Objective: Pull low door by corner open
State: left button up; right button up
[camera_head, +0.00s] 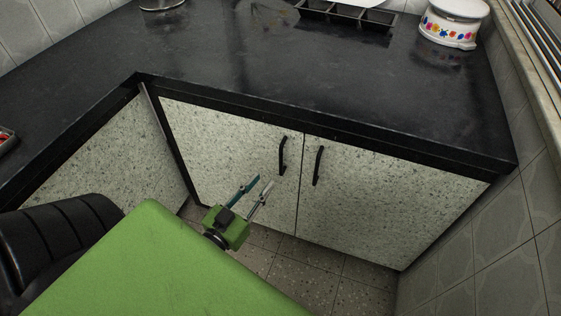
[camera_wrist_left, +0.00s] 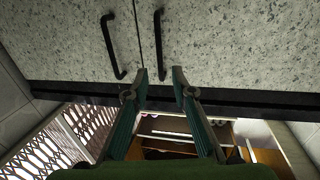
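Two low speckled doors sit side by side under the black counter: a left door (camera_head: 220,150) beside the inner corner and a right door (camera_head: 385,200) beside the tiled wall. Both look shut. The left door has a black bar handle (camera_head: 283,155), and the right door has a similar handle (camera_head: 318,166). My left gripper (camera_head: 264,181) is open and empty, in front of the left door, below and left of its handle. In the left wrist view its spread fingers (camera_wrist_left: 159,72) point at the doors, with both handles beyond the tips. My right gripper does not show.
The black counter (camera_head: 230,65) runs above the doors and turns at the corner. A black compartment tray (camera_head: 345,15) and a white flowered container (camera_head: 452,25) stand on it. Tiled floor (camera_head: 305,275) is clear below. A tiled wall (camera_head: 480,245) bounds the right.

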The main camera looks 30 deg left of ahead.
aim_at(280, 161)
pick_arm(q)
jog(key=w, duration=1)
jog(key=shift+w+a+f+b, duration=0.1)
jog(key=shift+w+a+b, duration=0.1)
jog(key=shift+w+b, duration=0.2)
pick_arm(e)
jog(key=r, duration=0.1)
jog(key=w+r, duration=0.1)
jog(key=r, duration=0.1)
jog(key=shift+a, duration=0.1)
pick_arm(q)
jog(key=shift+s, duration=0.1)
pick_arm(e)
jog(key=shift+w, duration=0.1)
pick_arm(q)
grip_shut()
